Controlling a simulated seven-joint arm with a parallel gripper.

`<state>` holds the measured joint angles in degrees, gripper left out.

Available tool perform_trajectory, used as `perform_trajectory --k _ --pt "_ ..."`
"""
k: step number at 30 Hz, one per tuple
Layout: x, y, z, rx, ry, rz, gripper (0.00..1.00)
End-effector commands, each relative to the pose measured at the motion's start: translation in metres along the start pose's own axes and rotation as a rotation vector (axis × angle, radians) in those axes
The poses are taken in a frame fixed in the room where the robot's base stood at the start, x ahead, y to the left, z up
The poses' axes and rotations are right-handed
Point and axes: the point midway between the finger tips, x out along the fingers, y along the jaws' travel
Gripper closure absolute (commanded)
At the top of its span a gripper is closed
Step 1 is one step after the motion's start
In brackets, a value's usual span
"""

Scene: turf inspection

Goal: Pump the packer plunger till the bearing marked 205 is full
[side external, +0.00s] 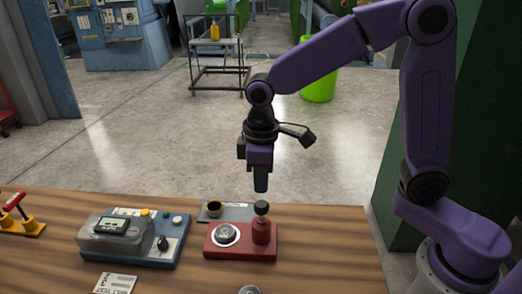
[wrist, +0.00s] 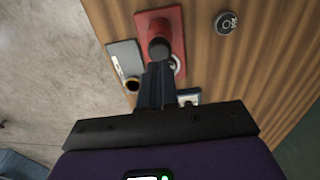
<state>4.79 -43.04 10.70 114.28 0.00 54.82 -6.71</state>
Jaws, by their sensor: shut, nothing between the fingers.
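The packer is a red block (side external: 240,251) on the wooden table, with a red plunger post (side external: 262,232) topped by a black knob (side external: 261,207). A round metal bearing (side external: 225,234) sits on the block left of the post; its marking and fill cannot be read. In the wrist view the knob (wrist: 159,48) partly covers the red block (wrist: 160,17), and the bearing (wrist: 176,65) is mostly hidden. My gripper (side external: 260,188) is shut and empty, pointing down just above the knob, with a small gap showing. Its fingers also show in the wrist view (wrist: 158,70).
A loose bearing (wrist: 226,22) lies on the table near the packer. A grey plate (side external: 238,213) with a dark cup (side external: 214,208) lies behind it. A blue device (side external: 165,247), a card (side external: 115,283) and a yellow stand with a red handle (side external: 20,222) are to the left.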

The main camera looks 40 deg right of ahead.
Motion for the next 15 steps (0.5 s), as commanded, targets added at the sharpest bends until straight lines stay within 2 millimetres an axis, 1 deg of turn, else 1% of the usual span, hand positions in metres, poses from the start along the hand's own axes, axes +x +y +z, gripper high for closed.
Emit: perform_trajectory --k 1,6,10,15 --pt "-0.012 0.0 -0.001 0.0 0.007 0.001 1.0" --pt "-0.046 0.0 -0.001 -0.001 0.006 0.001 1.0" --pt "-0.065 0.0 -0.001 -0.001 0.004 0.0 1.0" --pt "-0.079 0.0 -0.001 -0.001 0.003 0.0 1.0"
